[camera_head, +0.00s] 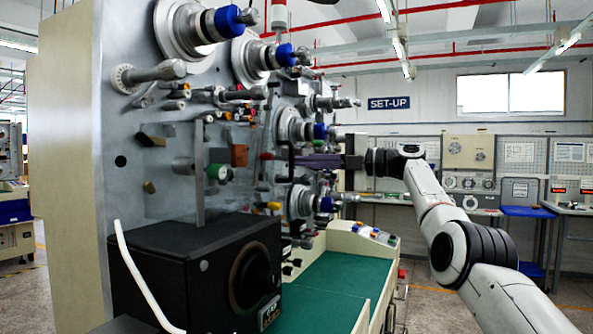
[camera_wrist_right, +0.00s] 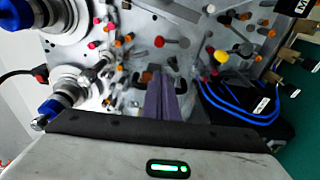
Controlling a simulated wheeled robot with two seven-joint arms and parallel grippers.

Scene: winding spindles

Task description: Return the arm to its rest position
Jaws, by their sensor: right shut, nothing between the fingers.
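My right arm (camera_head: 455,235) comes in from the right in the head view and stretches toward the front of the grey machine (camera_head: 140,190). Its gripper (camera_head: 303,161) points left at the machine's panel, among the spindles and small pegs. In the right wrist view the two purple fingers (camera_wrist_right: 160,90) lie together, shut, with nothing between them. Their tips are in front of the panel; I cannot tell whether they touch anything. My left gripper is not in view.
Blue-capped spindles (camera_head: 228,20) stick out from the panel near the right gripper. A black box (camera_head: 180,255) stands below at the left, beside a green-topped bench (camera_head: 330,300). Blue cables (camera_wrist_right: 240,110) loop beside the fingers. Open floor (camera_head: 430,300) lies under the right arm.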

